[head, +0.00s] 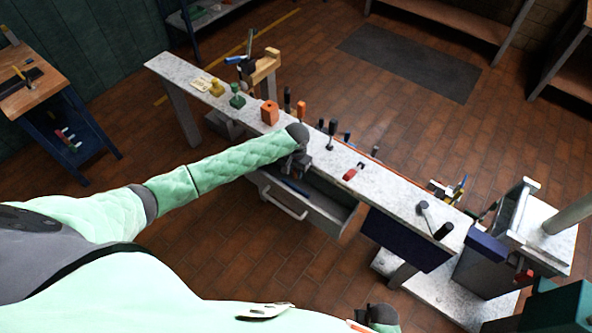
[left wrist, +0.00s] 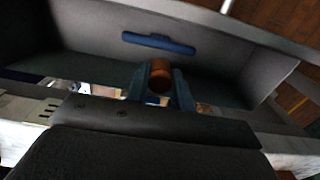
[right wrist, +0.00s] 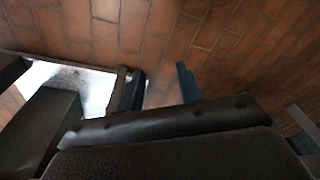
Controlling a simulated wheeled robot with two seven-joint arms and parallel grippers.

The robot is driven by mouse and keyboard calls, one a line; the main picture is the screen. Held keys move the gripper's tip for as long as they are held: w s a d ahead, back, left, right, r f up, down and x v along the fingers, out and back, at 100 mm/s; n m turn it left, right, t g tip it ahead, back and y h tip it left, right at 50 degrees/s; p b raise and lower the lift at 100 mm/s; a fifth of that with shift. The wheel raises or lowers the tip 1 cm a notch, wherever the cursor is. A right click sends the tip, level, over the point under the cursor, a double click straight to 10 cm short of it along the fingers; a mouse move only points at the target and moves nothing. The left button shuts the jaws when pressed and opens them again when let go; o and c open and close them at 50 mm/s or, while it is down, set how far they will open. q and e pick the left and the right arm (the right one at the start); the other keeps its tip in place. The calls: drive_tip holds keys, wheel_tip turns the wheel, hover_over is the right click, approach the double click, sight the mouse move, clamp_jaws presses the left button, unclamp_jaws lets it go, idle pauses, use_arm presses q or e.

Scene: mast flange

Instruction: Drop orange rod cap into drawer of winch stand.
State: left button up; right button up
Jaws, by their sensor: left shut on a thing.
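The orange rod cap (left wrist: 160,74) is between the fingers of my left gripper (left wrist: 158,88), which is shut on it. In the head view my left gripper (head: 298,165) is at the bench edge, over the open drawer (head: 333,217); the cap cannot be made out there. In the left wrist view the grey drawer (left wrist: 90,45) lies beyond the fingers, with a blue bar-shaped thing (left wrist: 158,43) in it. The cap looks apart from the drawer floor. My right gripper (right wrist: 160,88) is open and empty over the brick floor, away from the drawer.
The long speckled bench top (head: 395,193) carries an orange block (head: 270,112), a green knobbed piece (head: 237,97), upright handles and a red piece (head: 350,174). A dark blue panel (head: 405,240) hangs right of the drawer. Floor in front is clear.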

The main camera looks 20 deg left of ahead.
sight(296, 170)
drive_tip(key=shift+r, duration=0.2)
use_arm(q)
drive_tip(key=o, duration=1)
use_arm(e)
drive_tip(key=shift+a, duration=0.1)
use_arm(q)
drive_tip(key=shift+o, duration=0.2)
drive_tip(key=shift+r, duration=0.45)
wheel_tip(296, 170, up, 7)
drive_tip(key=shift+f+b, duration=0.1)
drive_tip(key=shift+b, duration=0.75)
use_arm(e)
wheel_tip(296, 170, up, 7)
drive_tip(key=w, duration=0.1)
drive_tip(key=shift+w+a+f, duration=0.15)
drive_tip(key=shift+w+a, duration=0.2)
drive_tip(key=shift+a, duration=0.1)
